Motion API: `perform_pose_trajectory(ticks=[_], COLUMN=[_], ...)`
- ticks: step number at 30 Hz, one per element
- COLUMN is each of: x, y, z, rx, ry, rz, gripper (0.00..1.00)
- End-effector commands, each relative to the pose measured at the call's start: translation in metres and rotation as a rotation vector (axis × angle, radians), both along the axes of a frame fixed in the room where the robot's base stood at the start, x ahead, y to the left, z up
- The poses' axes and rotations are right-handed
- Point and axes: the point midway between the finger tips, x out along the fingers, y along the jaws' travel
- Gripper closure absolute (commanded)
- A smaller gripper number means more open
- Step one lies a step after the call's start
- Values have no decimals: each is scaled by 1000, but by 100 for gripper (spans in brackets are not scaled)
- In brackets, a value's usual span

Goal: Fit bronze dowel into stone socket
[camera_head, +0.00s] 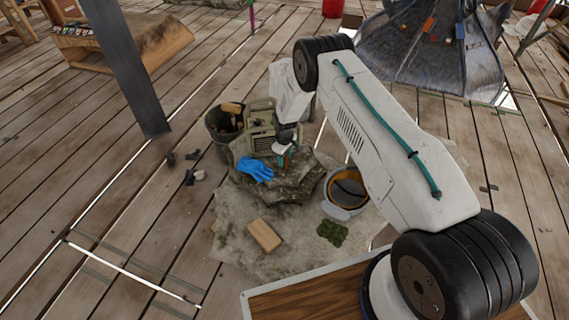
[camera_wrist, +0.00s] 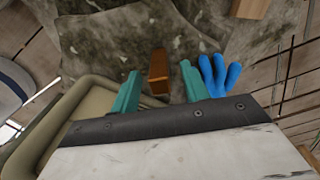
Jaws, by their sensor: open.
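The bronze dowel (camera_wrist: 158,68) shows in the wrist view as a short orange-brown bar on the grey mottled stone (camera_wrist: 110,50). Its near end lies between the two teal fingers of my gripper (camera_wrist: 158,88), with a gap on both sides. My gripper is open and holds nothing. In the head view my gripper (camera_head: 283,158) is low over the top of the stone block (camera_head: 292,187), and the dowel is too small there to make out clearly. I cannot make out the socket opening in either view.
A blue glove (camera_head: 255,169) lies on the stone, close beside one finger. A beige canister (camera_head: 262,132) and a dark bucket (camera_head: 218,138) stand behind. A round container (camera_head: 345,208) is right, a wooden block (camera_head: 264,235) and green moss (camera_head: 332,233) in front. Left floorboards are mostly clear.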

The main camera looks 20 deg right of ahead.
Motion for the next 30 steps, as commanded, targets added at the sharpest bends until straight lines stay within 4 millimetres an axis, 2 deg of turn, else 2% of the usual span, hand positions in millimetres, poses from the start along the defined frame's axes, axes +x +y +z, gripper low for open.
perform_pose_trajectory(ticks=[1,2,6,18,23,27,28,30], x=[0,0,0,1,1,1,1,-16], y=[0,0,0,0,0,0,0,-6], z=[0,0,0,4,16,36,40,38], rx=[0,0,0,0,0,0,0,0], ry=[0,0,0,-1,-1,-3,-3,1], rz=[0,0,0,0,0,0,0,-1], gripper=[55,60,99,100,100,100,100,100])
